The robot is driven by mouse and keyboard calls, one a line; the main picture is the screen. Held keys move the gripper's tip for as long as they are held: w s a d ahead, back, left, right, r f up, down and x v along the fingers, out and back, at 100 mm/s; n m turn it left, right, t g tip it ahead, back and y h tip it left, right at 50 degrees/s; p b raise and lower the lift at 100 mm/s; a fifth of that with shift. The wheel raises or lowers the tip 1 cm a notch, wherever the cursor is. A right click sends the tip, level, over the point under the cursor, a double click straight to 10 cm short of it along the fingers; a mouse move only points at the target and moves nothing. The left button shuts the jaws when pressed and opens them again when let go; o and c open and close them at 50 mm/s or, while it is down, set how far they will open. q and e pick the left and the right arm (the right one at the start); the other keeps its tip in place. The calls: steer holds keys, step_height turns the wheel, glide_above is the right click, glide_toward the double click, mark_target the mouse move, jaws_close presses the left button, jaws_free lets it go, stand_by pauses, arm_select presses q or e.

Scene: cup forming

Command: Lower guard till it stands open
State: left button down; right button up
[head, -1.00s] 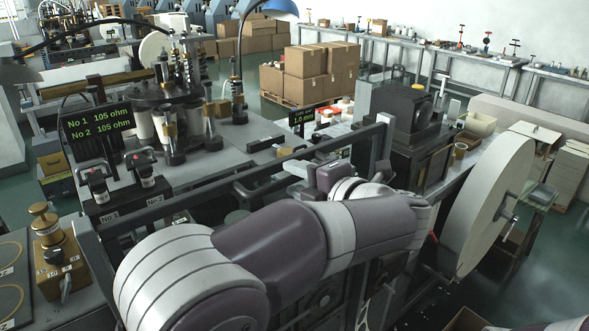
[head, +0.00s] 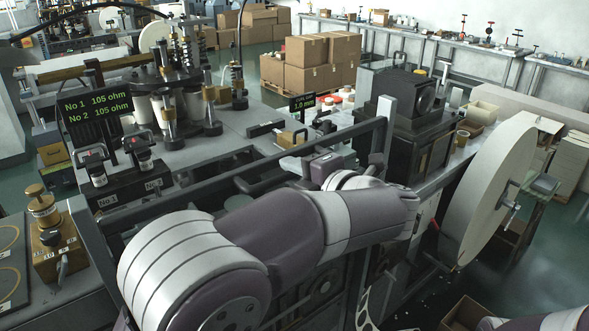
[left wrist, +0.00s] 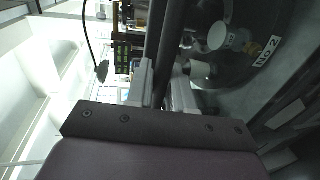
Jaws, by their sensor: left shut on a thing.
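The guard (head: 205,183) is a grey frame whose long top bar crosses the front of the machine, with an upright post at its right end. My left gripper (head: 294,163) is shut on the bar, right of its middle. My own arm hides much of the frame below. In the left wrist view the guard's bar (left wrist: 168,45) runs as a dark strip between the pale fingers of my left gripper (left wrist: 162,88). My right gripper is not in view; only a bit of my right arm shows at the bottom right corner.
A brass-coloured part (head: 291,137) sits just beyond my gripper. A large pale wheel (head: 488,190) stands at right. An open carton (head: 465,312) lies low at bottom right.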

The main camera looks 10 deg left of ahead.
arm_select(q)
step_height(320, 180, down, 35)
steer(key=b, duration=2.5)
steer(key=shift+f, duration=0.1)
steer(key=c, duration=1.2)
jaws_free()
steer(key=shift+d, duration=0.1)
steer(key=v, duration=1.2)
steer(key=shift+s+d+p, duration=0.25)
steer(key=shift+p, duration=0.1)
